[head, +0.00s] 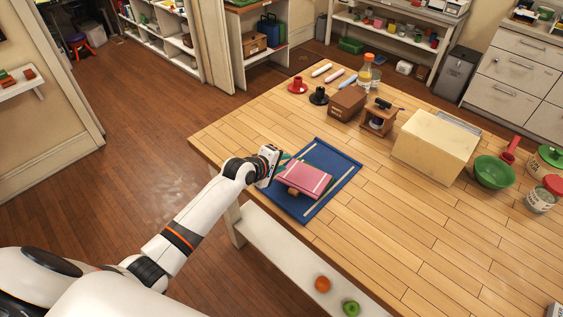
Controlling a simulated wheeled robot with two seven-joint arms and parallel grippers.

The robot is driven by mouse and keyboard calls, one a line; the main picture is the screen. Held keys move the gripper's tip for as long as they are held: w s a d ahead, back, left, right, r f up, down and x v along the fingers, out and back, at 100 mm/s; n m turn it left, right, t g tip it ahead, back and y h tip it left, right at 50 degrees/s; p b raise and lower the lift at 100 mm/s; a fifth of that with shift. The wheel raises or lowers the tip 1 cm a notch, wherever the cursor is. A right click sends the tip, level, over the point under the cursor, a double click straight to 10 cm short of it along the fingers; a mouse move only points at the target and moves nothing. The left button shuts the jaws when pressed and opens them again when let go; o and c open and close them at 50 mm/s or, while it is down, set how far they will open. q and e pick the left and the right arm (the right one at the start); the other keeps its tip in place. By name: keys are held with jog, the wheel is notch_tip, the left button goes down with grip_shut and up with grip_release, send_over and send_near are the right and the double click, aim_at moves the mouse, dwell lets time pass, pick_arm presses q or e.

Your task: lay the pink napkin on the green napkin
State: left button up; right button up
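The pink napkin (308,180) is a folded rectangle with a pale stripe near its right edge. It is over the blue mat (342,167) on the table. Small bits of the green napkin (285,158) show at the pink napkin's upper left; most of the green one is hidden. I cannot tell whether the two touch. My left gripper (279,172) is at the pink napkin's left edge, its fingers too small and dark to tell whether they grip it. My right gripper is not in view.
A small brown object (293,191) shows at the pink napkin's lower left. Behind the mat stand a brown box (346,104), a coffee grinder (379,119) and a cream box (434,145). A green bowl (494,172) is at right. The table's front right is clear.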

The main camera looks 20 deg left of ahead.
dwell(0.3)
pick_arm(q)
jog(key=shift+r+p, duration=1.15)
jog(key=shift+r, duration=1.35)
